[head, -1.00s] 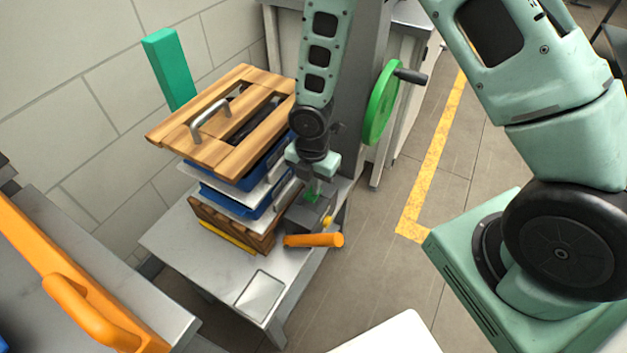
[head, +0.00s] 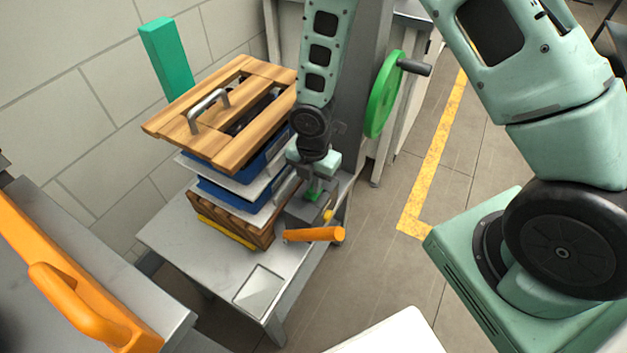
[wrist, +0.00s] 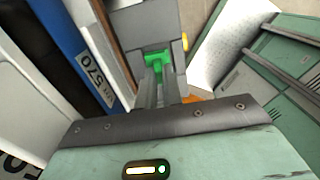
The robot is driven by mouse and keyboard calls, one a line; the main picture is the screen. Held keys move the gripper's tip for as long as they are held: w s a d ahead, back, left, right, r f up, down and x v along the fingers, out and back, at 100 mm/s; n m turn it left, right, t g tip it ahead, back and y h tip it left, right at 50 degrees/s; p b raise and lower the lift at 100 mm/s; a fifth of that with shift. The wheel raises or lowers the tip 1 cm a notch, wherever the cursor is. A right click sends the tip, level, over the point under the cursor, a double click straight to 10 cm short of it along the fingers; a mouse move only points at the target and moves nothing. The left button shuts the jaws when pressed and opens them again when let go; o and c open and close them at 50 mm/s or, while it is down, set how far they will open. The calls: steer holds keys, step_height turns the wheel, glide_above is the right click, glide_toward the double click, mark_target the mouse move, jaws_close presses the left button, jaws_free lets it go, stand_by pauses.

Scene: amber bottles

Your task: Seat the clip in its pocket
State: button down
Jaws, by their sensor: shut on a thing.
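The small green clip (wrist: 157,60) is between the fingertips of my gripper (wrist: 158,82) in the wrist view. My gripper is shut on it. In the head view the clip (head: 314,194) is a small green patch below my gripper (head: 314,182), at the top of a grey block (head: 297,218). The block also shows beyond the clip in the wrist view (wrist: 145,22). The pocket itself cannot be made out. I cannot tell how deep the clip sits or whether it touches the block.
An orange handle (head: 314,235) sticks out in front of the block. Left of it stands a stack of blue trays (head: 232,193) under a slatted wooden board (head: 212,145). A green handwheel (head: 383,95) is behind right. The grey bench top (head: 205,255) is bare at front left.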

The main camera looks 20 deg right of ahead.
steer(key=shift+f+b, duration=0.55)
steer(key=shift+f, duration=0.25)
steer(key=c, duration=1.5)
jaws_free()
step_height(320, 180, up, 17)
steer(key=p, duration=0.3)
steer(key=s+a+r+m+p, duration=0.1)
steer(key=s+a+r+m, duration=0.1)
steer(key=s+r+m, duration=0.2)
steer(key=s+a+r+m, duration=0.2)
steer(key=s+r+m, duration=0.3)
steer(key=s+m, duration=0.2)
steer(key=s+a+r+m+p, duration=0.1)
steer(key=s+a+r+m, duration=0.1)
steer(key=s+r+m, duration=0.3)
steer(key=shift+s+a+r+m+y+p, duration=0.15)
steer(key=shift+s+m, duration=0.25)
steer(key=shift+s, duration=0.65)
steer(key=shift+s+d+r+m+y+p, duration=0.1)
steer(key=shift+s+m+y+p, duration=0.25)
steer(key=shift+s, duration=0.65)
